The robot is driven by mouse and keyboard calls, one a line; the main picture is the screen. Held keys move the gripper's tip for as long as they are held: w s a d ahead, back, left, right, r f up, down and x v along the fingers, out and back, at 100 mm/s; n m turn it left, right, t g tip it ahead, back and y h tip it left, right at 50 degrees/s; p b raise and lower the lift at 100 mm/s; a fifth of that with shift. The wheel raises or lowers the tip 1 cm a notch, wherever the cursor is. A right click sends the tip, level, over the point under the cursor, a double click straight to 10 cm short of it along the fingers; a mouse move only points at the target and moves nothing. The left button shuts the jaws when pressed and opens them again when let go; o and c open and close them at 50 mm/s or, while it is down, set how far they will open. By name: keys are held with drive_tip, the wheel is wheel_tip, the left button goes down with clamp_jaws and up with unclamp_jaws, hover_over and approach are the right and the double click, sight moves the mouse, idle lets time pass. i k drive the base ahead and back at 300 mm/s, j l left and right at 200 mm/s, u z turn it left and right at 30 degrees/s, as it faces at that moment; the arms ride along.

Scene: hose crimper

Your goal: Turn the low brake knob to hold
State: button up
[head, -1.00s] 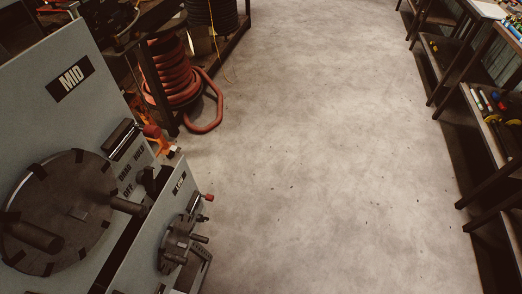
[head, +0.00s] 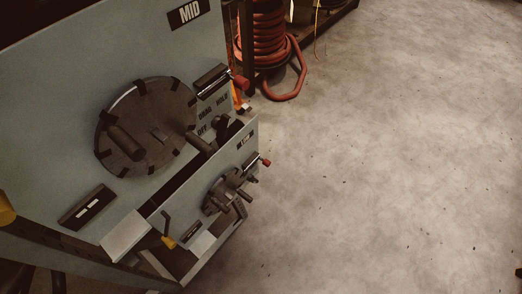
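The low panel (head: 190,205) is the smaller grey panel in front of and below the big panel, seen at a steep angle. Its small sign (head: 245,138) is too small to read surely. It carries a dark disc (head: 222,192) with stub handles. A small dark knob (head: 252,179) sits to the right of the disc, at the panel's right side, and is likely the low brake knob. Its marks and pointer are too small to read, so I cannot tell its setting. My gripper is not in view.
The MID panel (head: 60,90) stands above, with a large disc (head: 145,130), OFF, DRAG and HOLD marks and its own dark knob (head: 220,123). A red-tipped lever (head: 265,162) juts from the low panel. A red hose coil (head: 265,40) lies behind. Bare floor (head: 400,170) is open right.

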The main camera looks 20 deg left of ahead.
sight(250, 178)
drive_tip(key=i, duration=0.9)
